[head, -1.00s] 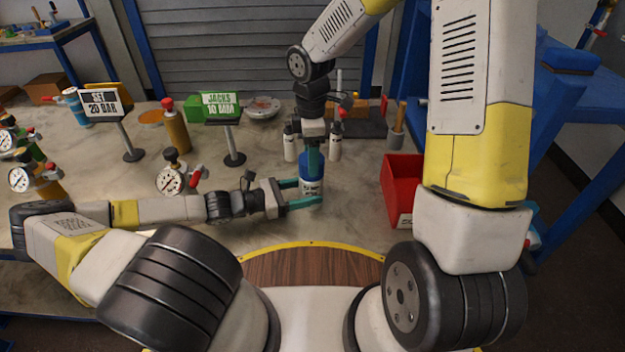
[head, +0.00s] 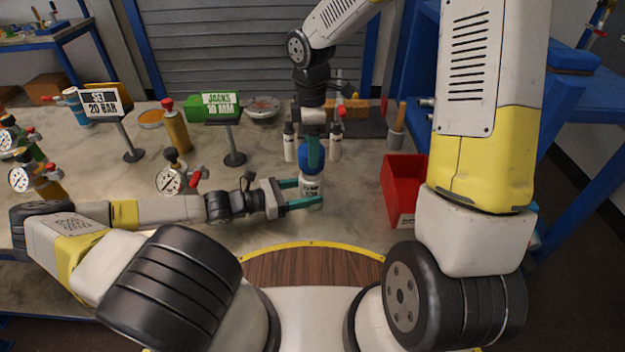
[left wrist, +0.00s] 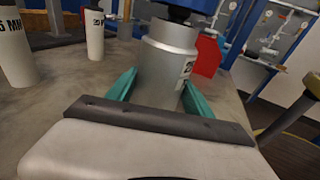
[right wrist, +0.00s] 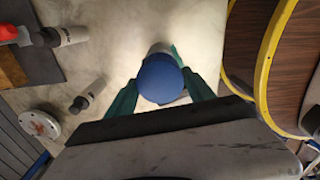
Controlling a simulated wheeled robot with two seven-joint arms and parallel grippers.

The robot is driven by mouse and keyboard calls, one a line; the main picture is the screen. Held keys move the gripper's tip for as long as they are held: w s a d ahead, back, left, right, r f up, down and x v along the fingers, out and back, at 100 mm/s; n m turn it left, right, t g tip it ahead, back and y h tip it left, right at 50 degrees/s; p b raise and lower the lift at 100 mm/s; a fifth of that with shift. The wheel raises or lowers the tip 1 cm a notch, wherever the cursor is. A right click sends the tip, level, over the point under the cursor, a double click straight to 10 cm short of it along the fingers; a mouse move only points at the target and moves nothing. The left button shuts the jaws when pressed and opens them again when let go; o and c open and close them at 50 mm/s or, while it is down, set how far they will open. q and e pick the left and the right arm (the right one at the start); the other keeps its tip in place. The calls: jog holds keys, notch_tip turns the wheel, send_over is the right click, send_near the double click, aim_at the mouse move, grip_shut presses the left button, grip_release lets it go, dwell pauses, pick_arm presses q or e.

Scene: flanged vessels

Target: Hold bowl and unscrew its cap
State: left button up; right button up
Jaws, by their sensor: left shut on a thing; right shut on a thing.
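The bowl is a light grey, bottle-like vessel (head: 311,186) with a label, upright on the table in front of me. It shows large in the left wrist view (left wrist: 165,72), with its narrower metal neck bare. My left gripper (head: 309,191) comes in from the left and is shut on its body, one finger on each side. The blue cap (head: 311,161) is above the neck; it also shows from above in the right wrist view (right wrist: 160,78). My right gripper (head: 313,150) points down and is shut on the cap. I cannot tell whether cap and neck still touch.
Two small white bottles (head: 290,146) (head: 335,145) stand just behind the vessel. A red bin (head: 402,190) is to the right. A pressure gauge (head: 171,178) and two sign stands (head: 220,106) (head: 101,102) are to the left. Table between vessel and bin is clear.

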jog(key=shift+r, duration=2.3)
pick_arm(q)
jog(key=o, duration=1.3)
jog(key=shift+a, duration=0.1)
jog(key=v, duration=1.1)
jog(key=shift+s+a, duration=0.15)
jog(key=shift+a, duration=0.25)
